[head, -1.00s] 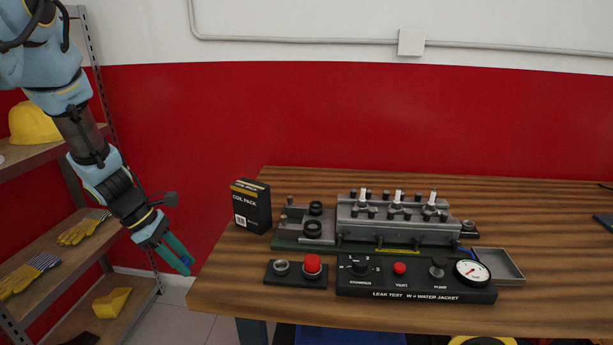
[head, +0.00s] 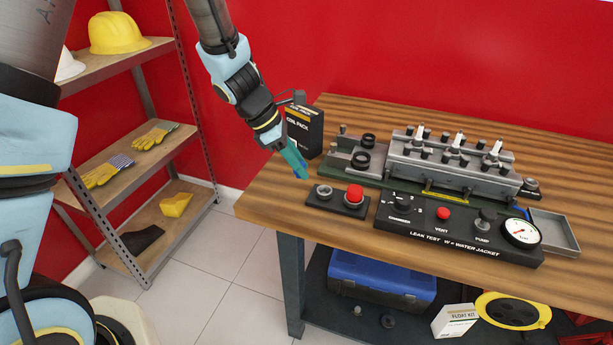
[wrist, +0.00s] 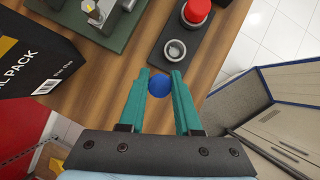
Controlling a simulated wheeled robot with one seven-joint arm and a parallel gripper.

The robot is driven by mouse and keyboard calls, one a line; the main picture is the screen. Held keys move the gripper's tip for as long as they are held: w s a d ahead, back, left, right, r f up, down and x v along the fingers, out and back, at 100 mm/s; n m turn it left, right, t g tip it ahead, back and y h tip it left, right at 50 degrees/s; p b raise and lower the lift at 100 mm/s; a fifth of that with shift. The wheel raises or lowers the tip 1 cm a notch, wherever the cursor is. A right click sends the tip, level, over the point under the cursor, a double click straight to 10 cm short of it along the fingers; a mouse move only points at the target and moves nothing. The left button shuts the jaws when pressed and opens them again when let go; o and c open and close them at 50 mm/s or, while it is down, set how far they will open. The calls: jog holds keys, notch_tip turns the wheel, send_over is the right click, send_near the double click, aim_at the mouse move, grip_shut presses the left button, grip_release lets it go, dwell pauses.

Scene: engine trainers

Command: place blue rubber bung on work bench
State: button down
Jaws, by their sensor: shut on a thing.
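The blue rubber bung (wrist: 159,86) shows between the teal fingertips of my gripper (wrist: 161,84) in the wrist view. My gripper is shut on it. In the head view my gripper (head: 298,171) hangs over the left end of the wooden work bench (head: 275,208), and the bung is too small to make out there. In the wrist view the bench top (wrist: 209,62) lies below the bung. I cannot tell whether the bung touches it.
A black coil pack box (head: 304,132) stands behind my gripper. A black panel with a ring and red button (head: 355,193) lies just right. The engine rig (head: 450,160) and leak test panel (head: 460,228) fill the middle. Bare wood shows along the left edge.

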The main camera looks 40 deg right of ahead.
aim_at(300, 193)
jog(key=shift+f, duration=2.55)
jog(key=shift+f, duration=0.1)
jog(key=c, duration=0.9)
grip_release()
jog(key=shift+w+a+r, duration=0.1)
jog(key=shift+w+r, duration=0.05)
jog(key=shift+r, duration=0.15)
jog(key=v, duration=1.1)
jog(key=shift+w+a+r+b, duration=0.1)
jog(key=shift+a+r+b, duration=0.05)
jog(key=shift+r+b, duration=0.15)
